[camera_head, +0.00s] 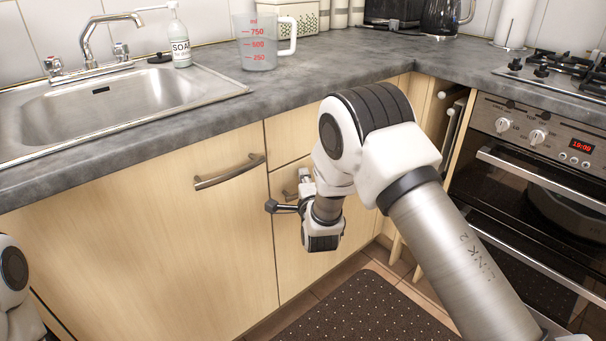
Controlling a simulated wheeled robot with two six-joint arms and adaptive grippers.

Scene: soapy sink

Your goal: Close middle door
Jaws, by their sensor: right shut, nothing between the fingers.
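The middle door (292,262) is a light wood cabinet panel below a drawer front (291,134), right of the wide sink cabinet door (150,250). Its left edge looks about level with the sink door; my right arm hides much of its right side, so I cannot tell whether it is fully shut. Its metal handle (289,193) is partly hidden behind my right gripper. My right gripper (284,207) is shut and empty, in front of the upper part of this door; contact is unclear. Part of my left arm shows at the lower left edge, but its gripper is out of view.
A grey worktop (350,68) runs above the cabinets, with a sink (125,98), soap bottle (178,40) and measuring jug (258,48). An oven (540,200) stands at the right. A dark dotted mat (365,310) lies on the floor below.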

